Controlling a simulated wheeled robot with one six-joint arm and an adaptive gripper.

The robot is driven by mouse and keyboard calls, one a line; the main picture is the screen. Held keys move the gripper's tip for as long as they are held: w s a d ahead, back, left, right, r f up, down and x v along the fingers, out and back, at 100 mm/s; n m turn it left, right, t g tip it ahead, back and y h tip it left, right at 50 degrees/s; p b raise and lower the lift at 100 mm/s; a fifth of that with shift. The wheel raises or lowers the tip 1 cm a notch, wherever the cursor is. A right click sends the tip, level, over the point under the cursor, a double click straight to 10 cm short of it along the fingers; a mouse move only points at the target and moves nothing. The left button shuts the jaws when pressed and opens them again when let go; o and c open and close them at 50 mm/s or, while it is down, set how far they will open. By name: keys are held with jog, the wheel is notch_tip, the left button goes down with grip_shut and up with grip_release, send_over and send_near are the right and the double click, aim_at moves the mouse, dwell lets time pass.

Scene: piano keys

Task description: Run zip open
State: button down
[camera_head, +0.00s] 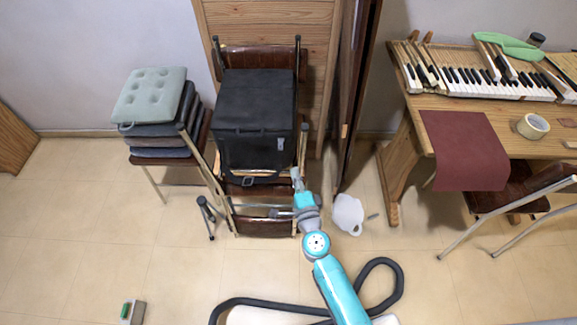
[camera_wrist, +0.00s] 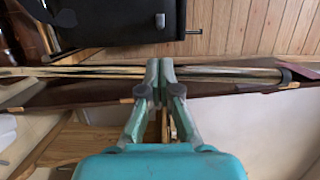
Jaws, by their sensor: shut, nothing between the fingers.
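A black box-shaped bag (camera_head: 253,110) sits upright on a stack of folded chairs. It also shows at the top left of the wrist view (camera_wrist: 105,22). A small grey tab (camera_head: 281,143) is on its front near the right edge; in the wrist view this tab (camera_wrist: 160,20) stands out beyond the fingertips. I cannot make out the zip line. My gripper (camera_head: 296,174) is in front of the bag's lower right, below the tab and apart from it. In the wrist view its fingertips (camera_wrist: 160,68) are together with nothing between them.
Folded chairs (camera_head: 262,222) stand under the bag. A stool with stacked cushions (camera_head: 152,96) is to the left. A brown folded panel (camera_head: 350,90) stands close on the right. A piano-key workbench (camera_head: 540,148) is farther right. Black hose (camera_head: 386,290) lies on the floor.

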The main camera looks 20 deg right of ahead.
jog(key=w, duration=0.9)
jog(key=shift+w+d, duration=0.1)
jog(key=shift+d, duration=0.25)
jog(key=shift+a, duration=0.15)
send_near(225, 139)
jog(key=w, duration=0.2)
jog(key=w+d, duration=0.1)
jog(key=w, duration=0.1)
jog(key=shift+w+d, duration=0.1)
jog(key=shift+w, duration=0.15)
jog(key=shift+a, duration=0.25)
jog(key=shift+a+r, duration=0.1)
